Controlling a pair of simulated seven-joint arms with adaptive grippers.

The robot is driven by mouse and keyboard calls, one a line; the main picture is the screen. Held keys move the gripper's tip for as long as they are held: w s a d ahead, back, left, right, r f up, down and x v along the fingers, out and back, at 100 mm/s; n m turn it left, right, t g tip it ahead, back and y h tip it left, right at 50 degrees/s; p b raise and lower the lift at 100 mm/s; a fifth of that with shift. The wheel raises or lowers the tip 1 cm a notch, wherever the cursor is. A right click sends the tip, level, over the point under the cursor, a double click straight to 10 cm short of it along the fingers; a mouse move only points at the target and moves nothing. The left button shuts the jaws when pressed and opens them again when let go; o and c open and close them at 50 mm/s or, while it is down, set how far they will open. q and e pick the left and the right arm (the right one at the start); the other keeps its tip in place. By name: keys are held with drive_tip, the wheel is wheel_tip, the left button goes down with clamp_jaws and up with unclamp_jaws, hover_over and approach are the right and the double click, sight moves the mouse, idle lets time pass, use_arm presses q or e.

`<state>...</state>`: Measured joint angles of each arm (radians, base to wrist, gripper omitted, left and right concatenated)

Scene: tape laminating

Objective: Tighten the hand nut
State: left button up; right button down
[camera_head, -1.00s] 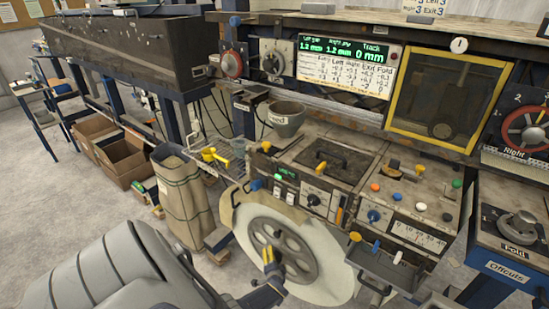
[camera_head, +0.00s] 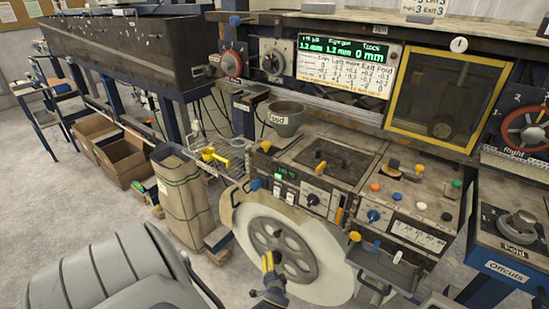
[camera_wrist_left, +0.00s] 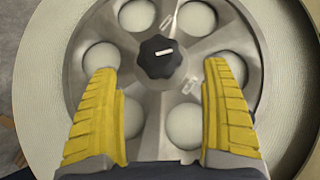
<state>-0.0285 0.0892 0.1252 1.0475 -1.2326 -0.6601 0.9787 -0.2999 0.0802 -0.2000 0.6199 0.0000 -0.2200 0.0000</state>
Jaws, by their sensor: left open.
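The hand nut (camera_wrist_left: 160,57) is a black lobed knob with a white mark, at the centre of a grey metal wheel (camera_wrist_left: 85,82) with several round holes. The wheel sits on the face of a large pale tape roll (camera_head: 325,265) on the front of the machine. My left gripper (camera_head: 267,261) is in front of the wheel, near its lower left part in the head view. In the left wrist view, its yellow ribbed fingers (camera_wrist_left: 160,72) are spread wide, one on each side below the nut, with nothing between them. My right gripper is not in view.
The control bench (camera_head: 340,165) with knobs and buttons stands above the roll. A small dark tray (camera_head: 385,268) juts out right of it. A brown sack (camera_head: 182,200) and cardboard boxes (camera_head: 122,160) stand on the floor at left. A grey cup (camera_head: 286,117) sits on the bench.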

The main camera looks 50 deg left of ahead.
use_arm(q)
drive_tip(key=shift+v, duration=2.65)
